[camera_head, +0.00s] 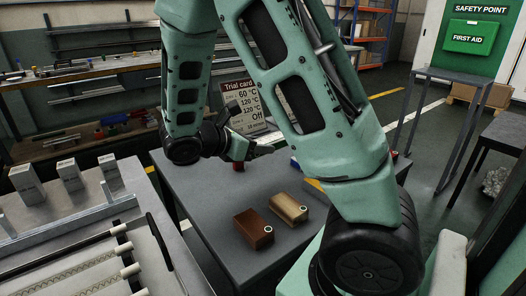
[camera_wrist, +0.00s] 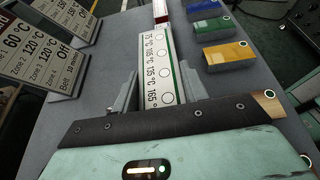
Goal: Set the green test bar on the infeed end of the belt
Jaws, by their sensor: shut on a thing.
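My gripper (camera_wrist: 158,88) is shut on the green test bar (camera_wrist: 157,62), a slim bar with a white face of temperature marks and circles and a green edge on its right side. The bar points away from my gripper in the wrist view; I cannot tell whether it touches the table. In the head view my gripper (camera_head: 240,148) is low over the far part of the grey table, and the bar cannot be made out there. The pale belt (camera_head: 75,280) with white rollers is at the lower left of the head view, well apart from my gripper.
Brown (camera_head: 253,228) and tan (camera_head: 288,208) blocks lie on the grey table (camera_head: 205,190). Trial cards (camera_wrist: 45,45) stand to the left. A red-ended piece (camera_wrist: 160,14) lies beyond the bar.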

